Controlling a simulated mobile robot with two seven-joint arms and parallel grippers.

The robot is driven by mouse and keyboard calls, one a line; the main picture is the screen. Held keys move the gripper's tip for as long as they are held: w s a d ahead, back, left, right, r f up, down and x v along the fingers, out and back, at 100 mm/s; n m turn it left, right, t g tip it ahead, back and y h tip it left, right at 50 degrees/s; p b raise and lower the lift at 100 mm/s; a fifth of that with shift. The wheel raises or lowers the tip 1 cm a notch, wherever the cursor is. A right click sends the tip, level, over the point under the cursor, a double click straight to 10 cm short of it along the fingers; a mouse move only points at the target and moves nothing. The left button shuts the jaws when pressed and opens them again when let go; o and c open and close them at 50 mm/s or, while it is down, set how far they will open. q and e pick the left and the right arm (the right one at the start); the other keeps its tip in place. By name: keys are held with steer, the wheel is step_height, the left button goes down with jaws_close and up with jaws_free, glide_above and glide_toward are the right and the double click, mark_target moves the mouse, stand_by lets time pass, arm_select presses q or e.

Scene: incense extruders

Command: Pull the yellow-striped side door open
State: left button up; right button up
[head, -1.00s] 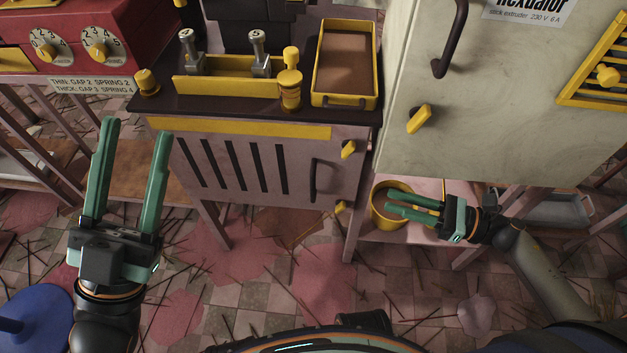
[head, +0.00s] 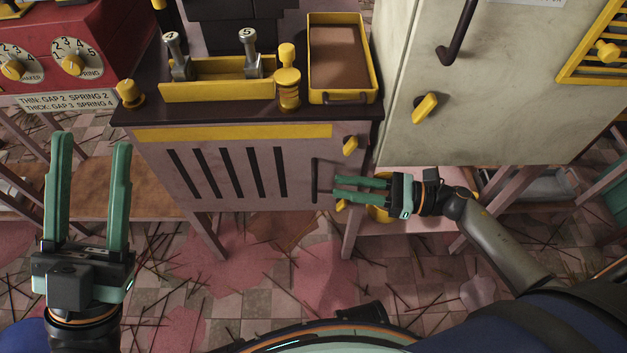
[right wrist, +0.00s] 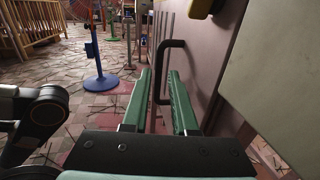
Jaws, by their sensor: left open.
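The side door (head: 225,175) is a pinkish panel with a yellow stripe (head: 235,132) along its top, dark slots and a dark upright handle (head: 315,180) near its right edge. It looks closed. My right gripper (head: 334,188) is open just right of the handle, its fingers pointing left at it. In the right wrist view the handle (right wrist: 170,43) shows in the gap between the open fingers (right wrist: 158,78); I see no grip on it. My left gripper (head: 91,140) is open and empty at the left, away from the door.
Yellow latches (head: 351,145) sit at the door's right edge. A yellow-rimmed tray (head: 312,60) and yellow knobs stand on the dark top. A cream cabinet (head: 490,110) overhangs at the right. A yellow bucket (head: 379,213) is behind my right gripper. A red dial box (head: 100,25) is at the left.

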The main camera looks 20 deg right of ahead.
mark_target(315, 199)
steer(key=x, duration=0.6)
steer(key=shift+w+a, duration=0.2)
steer(key=shift+a, duration=0.2)
jaws_close()
steer(key=shift+d, duration=0.1)
stand_by(0.9)
